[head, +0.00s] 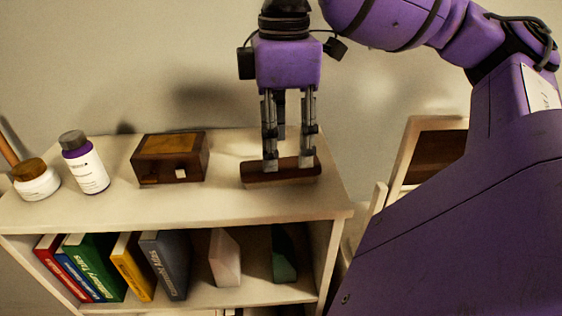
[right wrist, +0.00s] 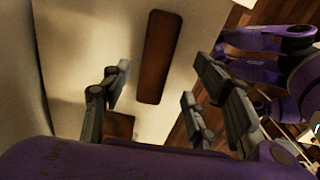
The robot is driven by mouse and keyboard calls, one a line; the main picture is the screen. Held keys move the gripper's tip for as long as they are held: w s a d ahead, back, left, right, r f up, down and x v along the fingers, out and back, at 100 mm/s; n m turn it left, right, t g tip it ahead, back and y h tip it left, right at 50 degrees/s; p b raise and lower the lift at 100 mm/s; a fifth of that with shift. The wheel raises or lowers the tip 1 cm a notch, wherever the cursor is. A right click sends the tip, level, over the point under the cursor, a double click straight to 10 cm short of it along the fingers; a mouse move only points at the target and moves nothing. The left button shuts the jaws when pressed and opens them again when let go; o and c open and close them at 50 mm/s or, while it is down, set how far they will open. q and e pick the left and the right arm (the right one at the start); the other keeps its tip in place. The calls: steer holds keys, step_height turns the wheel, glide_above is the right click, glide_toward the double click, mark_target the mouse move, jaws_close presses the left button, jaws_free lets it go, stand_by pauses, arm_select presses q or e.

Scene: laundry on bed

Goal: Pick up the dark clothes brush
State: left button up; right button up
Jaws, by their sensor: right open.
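The dark clothes brush (head: 282,174) lies flat on the top of the white shelf, near its right end. It has a dark brown upper part and a paler underside. In the right wrist view the brush (right wrist: 158,57) shows as a long brown bar. My right gripper (head: 288,162) points down at it, open, with its fingertips at about the brush's top in the head view. In the right wrist view the fingers (right wrist: 162,80) stand apart on either side of the brush's line. Whether they touch it I cannot tell. My left gripper is not in view.
Several books (head: 95,266) fill the lower level. A wall is behind; a wooden-framed piece (head: 432,150) stands right.

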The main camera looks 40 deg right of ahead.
mark_target(281, 163)
steer(key=f, duration=0.5)
steer(key=shift+w+f, duration=0.3)
steer(key=shift+f, duration=0.05)
steer(key=c, duration=1.3)
